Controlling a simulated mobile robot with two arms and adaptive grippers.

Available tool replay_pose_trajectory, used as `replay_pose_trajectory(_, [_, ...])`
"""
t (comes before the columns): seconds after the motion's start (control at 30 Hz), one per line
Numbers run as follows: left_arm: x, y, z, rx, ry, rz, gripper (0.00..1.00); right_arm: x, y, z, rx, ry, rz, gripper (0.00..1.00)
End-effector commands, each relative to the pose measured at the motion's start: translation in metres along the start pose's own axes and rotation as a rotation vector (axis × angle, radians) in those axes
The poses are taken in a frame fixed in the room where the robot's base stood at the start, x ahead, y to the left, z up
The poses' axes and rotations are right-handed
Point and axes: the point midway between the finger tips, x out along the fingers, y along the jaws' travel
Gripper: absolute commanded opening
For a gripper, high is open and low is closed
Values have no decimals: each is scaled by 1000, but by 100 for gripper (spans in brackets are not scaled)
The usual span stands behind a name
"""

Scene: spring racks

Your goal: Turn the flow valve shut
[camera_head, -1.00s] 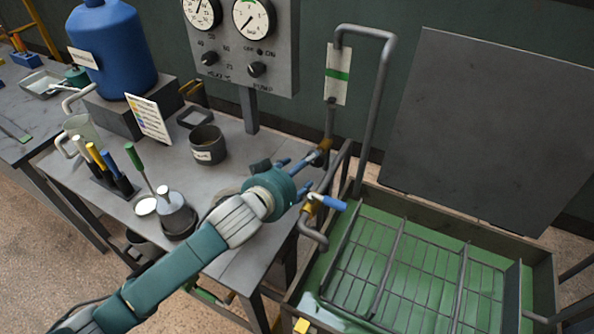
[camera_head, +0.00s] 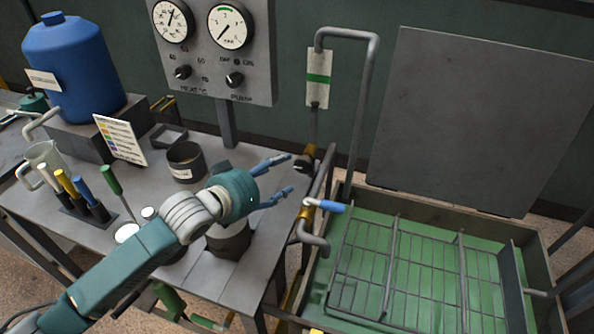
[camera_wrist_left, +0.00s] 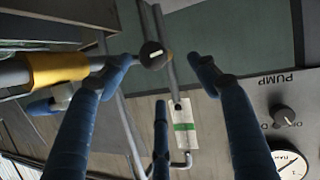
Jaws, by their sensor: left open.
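A round black knob (camera_head: 302,163) with a brass-coloured part sits on the pipe under a white plate with a green band (camera_head: 318,78). In the left wrist view the knob (camera_wrist_left: 153,55) faces me and has a white mark. A second valve, with a blue lever (camera_head: 332,207) on a yellow body, is on the lower pipe by the green tank. I cannot tell for certain which is the flow valve. My left gripper (camera_head: 288,175) is open and empty, its fingertips just left of the black knob and apart from it. My right gripper is not in view.
A panel (camera_head: 218,70) with two dials and knobs stands behind the bench. The bench (camera_head: 255,262) holds a dark cup (camera_head: 185,160), screwdriver-like tools (camera_head: 80,200) and a blue tank (camera_head: 75,68). A green tank with a wire rack (camera_head: 420,275) lies to the right.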

Motion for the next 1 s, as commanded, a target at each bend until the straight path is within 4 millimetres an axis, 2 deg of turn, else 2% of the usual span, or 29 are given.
replay_pose_trajectory(0.1, [11,2,-2,-8,-1,6,61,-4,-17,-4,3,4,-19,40])
replay_pose_trajectory(0.17, [20,3,-3,-8,0,7,61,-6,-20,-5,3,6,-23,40])
replay_pose_trajectory(0.27, [39,3,-3,-8,0,6,61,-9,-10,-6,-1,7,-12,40])
replay_pose_trajectory(0.43, [70,2,-3,-5,0,4,61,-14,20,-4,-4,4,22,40])
replay_pose_trajectory(0.5, [81,3,-2,-4,-1,4,61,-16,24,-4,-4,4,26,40])
replay_pose_trajectory(0.6, [93,3,-1,-5,-1,5,61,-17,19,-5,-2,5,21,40])
replay_pose_trajectory(0.8, [105,3,-1,-4,-1,5,61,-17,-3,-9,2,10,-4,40])
replay_pose_trajectory(1.0, [106,2,0,-4,-1,4,61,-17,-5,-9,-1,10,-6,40])
